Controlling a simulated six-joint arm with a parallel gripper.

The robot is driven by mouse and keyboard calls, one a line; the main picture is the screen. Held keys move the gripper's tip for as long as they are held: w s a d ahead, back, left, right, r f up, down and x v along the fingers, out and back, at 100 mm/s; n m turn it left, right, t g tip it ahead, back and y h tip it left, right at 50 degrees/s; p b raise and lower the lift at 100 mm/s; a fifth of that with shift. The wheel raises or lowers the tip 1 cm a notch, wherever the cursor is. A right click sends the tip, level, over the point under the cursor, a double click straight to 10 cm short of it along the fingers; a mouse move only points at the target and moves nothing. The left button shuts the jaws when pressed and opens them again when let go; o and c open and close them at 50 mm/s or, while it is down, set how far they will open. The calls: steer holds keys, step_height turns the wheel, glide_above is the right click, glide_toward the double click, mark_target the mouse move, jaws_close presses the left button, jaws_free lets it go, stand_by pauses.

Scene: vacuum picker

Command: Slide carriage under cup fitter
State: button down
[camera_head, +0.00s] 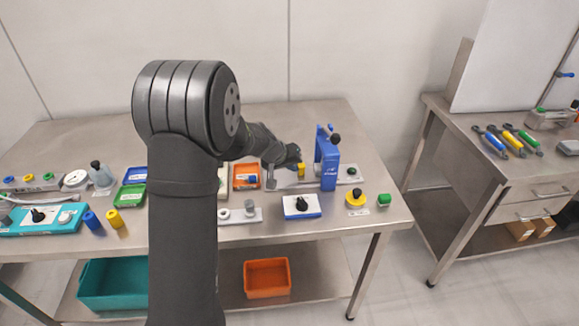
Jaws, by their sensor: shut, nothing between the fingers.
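The blue cup fitter (327,158) stands upright at the back right of the steel table, with a dark knob at its upper right. A pale flat base or rail (285,184) runs under it and out to both sides. A small yellow piece (301,172) sits on this rail just left of the fitter; I cannot tell whether it is on the carriage. The carriage itself is not clearly distinguishable. My gripper (271,182) is shut and empty, low over the rail's left end, left of the yellow piece. My arm hides part of the table, and the fingertips are small.
An orange tray (246,169) stands left of the rail. A side bench (497,166) with tools is at right.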

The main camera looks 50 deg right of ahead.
steer(key=shift+s+d+r, duration=0.15)
steer(key=shift+s+d, duration=0.25)
steer(key=shift+s, duration=0.05)
steer(key=w+a, duration=0.3)
steer(key=w, duration=0.1)
steer(key=shift+a, duration=0.3)
steer(key=v, duration=0.9)
steer(key=shift+a+r, duration=0.25)
steer(key=shift+a, duration=0.05)
steer(key=shift+s, duration=0.1)
steer(key=x, duration=0.8)
steer(key=shift+f, duration=0.1)
steer(key=d, duration=0.1)
steer(key=s+d+f, duration=0.1)
steer(key=shift+s+d+f, duration=0.2)
steer(key=shift+d+f, duration=0.05)
steer(key=shift+s+d, duration=0.3)
steer(key=shift+s, duration=0.05)
